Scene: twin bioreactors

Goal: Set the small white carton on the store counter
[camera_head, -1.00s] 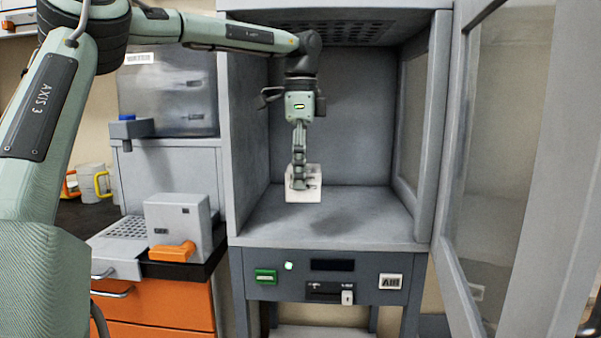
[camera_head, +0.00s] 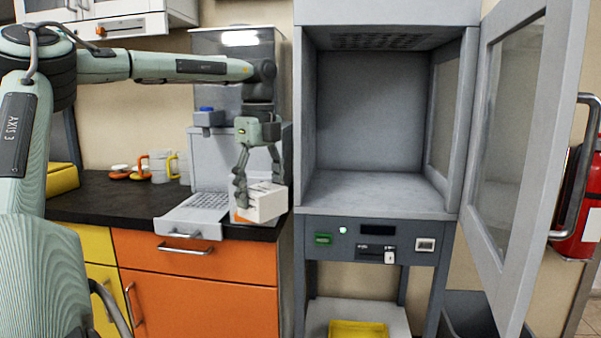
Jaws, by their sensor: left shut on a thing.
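The small white carton (camera_head: 266,203) is in my left gripper (camera_head: 259,188), to the left of the grey cabinet's opening. My left gripper points down and is shut on the carton. The carton hangs in front of the right end of the dark counter (camera_head: 105,199); I cannot tell how far above or in front of it. Which surface is the store counter is not marked. My right gripper is not in view.
The grey cabinet (camera_head: 377,193) stands open and empty, its glass door (camera_head: 508,130) swung right. A perforated tray (camera_head: 195,215) juts over orange drawers (camera_head: 190,257). Mugs (camera_head: 160,166) and a yellow box (camera_head: 62,178) stand left. A red extinguisher (camera_head: 582,205) hangs right.

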